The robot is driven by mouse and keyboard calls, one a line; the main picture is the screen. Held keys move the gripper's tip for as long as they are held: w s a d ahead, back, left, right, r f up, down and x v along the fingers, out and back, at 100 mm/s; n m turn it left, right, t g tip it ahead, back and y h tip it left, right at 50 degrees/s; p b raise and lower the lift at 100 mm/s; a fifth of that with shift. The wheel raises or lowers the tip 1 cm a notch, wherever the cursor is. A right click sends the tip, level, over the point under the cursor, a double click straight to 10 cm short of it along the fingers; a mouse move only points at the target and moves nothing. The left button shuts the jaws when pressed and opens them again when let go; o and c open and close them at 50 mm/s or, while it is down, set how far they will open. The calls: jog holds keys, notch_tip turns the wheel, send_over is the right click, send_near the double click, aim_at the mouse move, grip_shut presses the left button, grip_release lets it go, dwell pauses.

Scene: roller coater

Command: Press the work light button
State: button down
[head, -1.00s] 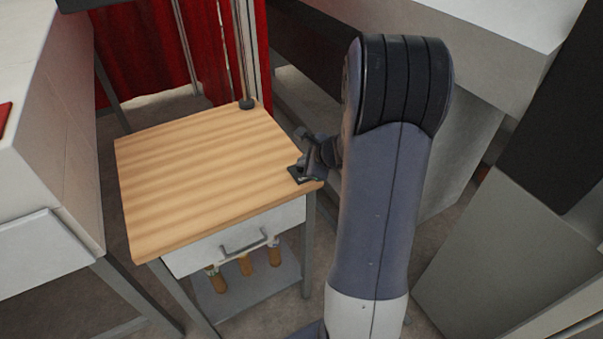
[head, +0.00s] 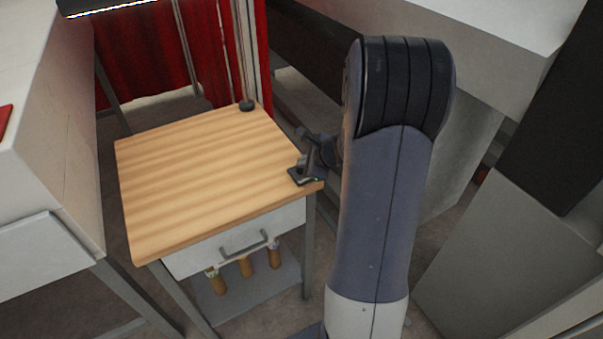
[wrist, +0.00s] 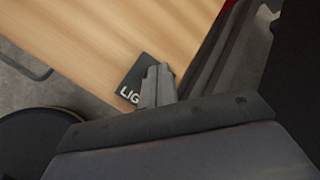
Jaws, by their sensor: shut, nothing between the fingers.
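The work light button sits on a small dark plate (head: 297,178) at the right front corner of the wooden table top. In the wrist view the plate (wrist: 129,92) shows the white letters "LIG", and the rest is hidden by my gripper. My gripper (wrist: 158,72) is shut and empty, with its tips over the plate. In the head view my gripper (head: 306,162) comes down onto the plate from the right. The button itself is hidden, so contact cannot be told. A lamp bar (head: 120,8) at the top left glows white along its lower edge.
The wooden table (head: 190,180) is mostly bare, with a drawer handle (head: 243,244) in front and wooden-handled tools (head: 246,266) below. A post with a dark foot (head: 247,105) stands at its back corner. A white cabinet (head: 60,150) is at left, red curtains (head: 145,50) behind.

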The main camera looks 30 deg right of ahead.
jog(key=shift+r+p, duration=2.5)
jog(key=shift+r, duration=0.55)
jog(key=shift+f, duration=0.1)
